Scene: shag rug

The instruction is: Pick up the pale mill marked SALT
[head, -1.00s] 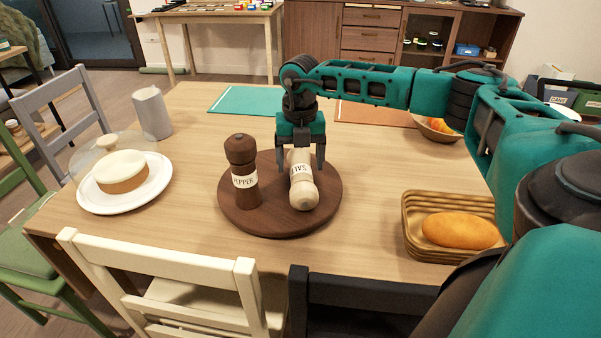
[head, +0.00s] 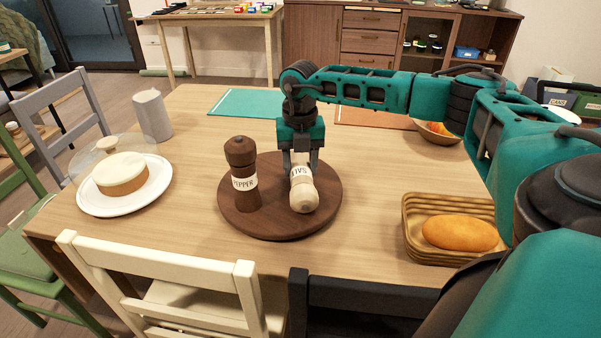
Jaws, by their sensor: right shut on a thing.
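The pale mill marked SALT (head: 302,191) lies on its side on a round dark wooden board (head: 270,222), its knob end toward me and its label upside down. My right gripper (head: 301,170) comes down from above and is shut on the pale mill at its far part, one finger on each side. The dark mill marked PEPPER (head: 243,176) stands upright on the same board, to the left of the pale mill and apart from it. My left gripper is not in view.
A white plate with a cake (head: 122,174) and a grey pitcher (head: 152,114) stand at left. A basket (head: 420,250) with a bread loaf is at right. A fruit bowl (head: 436,133) sits behind my arm. Chairs (head: 160,280) line the near edge.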

